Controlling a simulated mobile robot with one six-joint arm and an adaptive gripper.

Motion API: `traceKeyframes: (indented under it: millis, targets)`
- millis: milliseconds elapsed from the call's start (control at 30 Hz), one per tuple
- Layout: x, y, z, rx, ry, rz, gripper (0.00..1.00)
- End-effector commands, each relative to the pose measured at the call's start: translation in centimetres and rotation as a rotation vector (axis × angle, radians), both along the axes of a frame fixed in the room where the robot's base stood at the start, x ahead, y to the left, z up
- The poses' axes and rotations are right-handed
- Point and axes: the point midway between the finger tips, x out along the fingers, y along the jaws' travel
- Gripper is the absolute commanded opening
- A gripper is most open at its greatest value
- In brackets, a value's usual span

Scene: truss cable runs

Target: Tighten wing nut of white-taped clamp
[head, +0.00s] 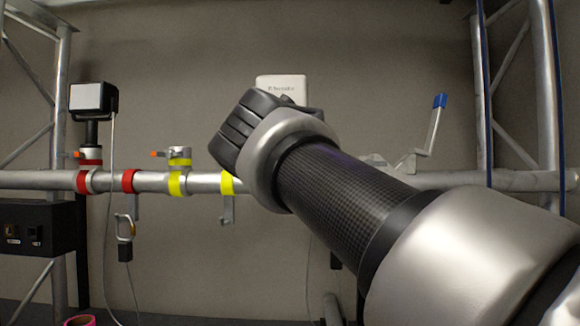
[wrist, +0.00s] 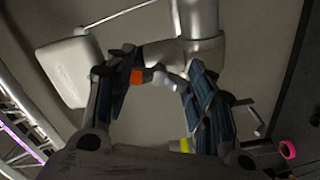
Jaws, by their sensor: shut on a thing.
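My gripper (wrist: 160,90) is in the wrist view, its two dark blue-grey padded fingers on either side of a wing nut (wrist: 168,80) with an orange tip. It is shut on this wing nut. A pale grey clamp (wrist: 207,48) lies just beyond the nut, around a metal tube. White tape cannot be told clearly from the grey metal in this light. In the head view, my arm hides the held clamp and the gripper's fingers.
The horizontal tube (head: 150,182) carries red-taped (head: 84,181) and yellow-taped clamps (head: 175,183) on the left. A white box (head: 283,88) stands behind my wrist and also shows in the wrist view (wrist: 75,70). A blue-tipped bracket (head: 436,115) rises at right.

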Motion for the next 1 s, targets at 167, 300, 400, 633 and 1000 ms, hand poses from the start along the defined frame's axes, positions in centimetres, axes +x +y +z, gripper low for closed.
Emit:
traceKeyframes:
  millis: [167,300,400,633,1000]
  targets:
    - [0.02,0.04,-0.33,0.166,-0.007,0.000,0.26]
    - [0.03,0.06,-0.39,0.299,-0.010,-0.001,0.26]
    - [0.02,0.11,-0.38,0.395,-0.013,0.000,0.26]
    - [0.02,0.15,-0.36,0.612,-0.022,0.000,0.26]
    - [0.03,0.28,-0.36,0.932,-0.031,0.001,0.26]
